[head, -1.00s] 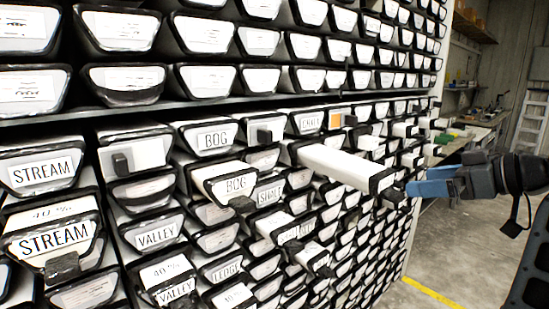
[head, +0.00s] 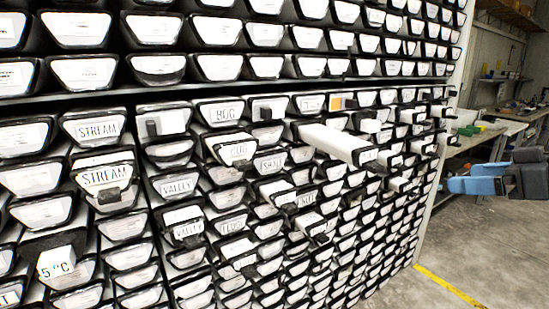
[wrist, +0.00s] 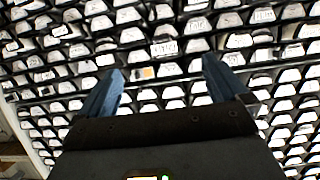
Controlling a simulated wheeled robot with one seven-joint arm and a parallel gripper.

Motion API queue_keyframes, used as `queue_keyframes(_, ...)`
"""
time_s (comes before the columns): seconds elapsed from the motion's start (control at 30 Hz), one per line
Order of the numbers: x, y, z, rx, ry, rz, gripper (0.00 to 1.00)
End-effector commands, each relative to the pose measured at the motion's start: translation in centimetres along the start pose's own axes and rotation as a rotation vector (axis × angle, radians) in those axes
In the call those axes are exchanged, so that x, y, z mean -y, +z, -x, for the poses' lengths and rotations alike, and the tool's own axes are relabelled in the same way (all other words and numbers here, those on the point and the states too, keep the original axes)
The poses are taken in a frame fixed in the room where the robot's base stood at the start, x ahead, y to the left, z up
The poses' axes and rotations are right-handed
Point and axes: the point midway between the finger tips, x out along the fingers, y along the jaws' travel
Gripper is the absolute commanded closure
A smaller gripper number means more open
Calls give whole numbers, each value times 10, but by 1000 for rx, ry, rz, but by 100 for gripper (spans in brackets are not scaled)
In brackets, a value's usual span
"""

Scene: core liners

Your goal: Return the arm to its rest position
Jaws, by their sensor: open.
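My gripper (head: 462,186) is at the right edge of the head view, right of the rack and apart from it. Its blue fingers point left toward the rack. In the wrist view my gripper (wrist: 163,88) shows two blue fingers spread wide with nothing between them. The rack of core liners (head: 200,215) fills most of the head view, and several liners stick out. One long white liner (head: 335,141) sticks out furthest, near the middle. Most of my arm is out of the head view.
A workbench (head: 478,140) with small items stands behind my gripper at the right. A yellow line (head: 450,287) runs along the concrete floor. The floor (head: 490,250) at the lower right is clear. Protruding liners such as the one marked 5°C (head: 57,263) stick out at the lower left.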

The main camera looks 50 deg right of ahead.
Motion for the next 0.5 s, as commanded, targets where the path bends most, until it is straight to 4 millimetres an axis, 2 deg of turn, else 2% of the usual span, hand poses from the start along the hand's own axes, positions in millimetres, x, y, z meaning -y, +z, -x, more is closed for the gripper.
queue_keyframes(0.27,14,10,-27,-19,-8,-64,0)
queue_keyframes(0.5,35,26,-59,-37,-10,-143,0)
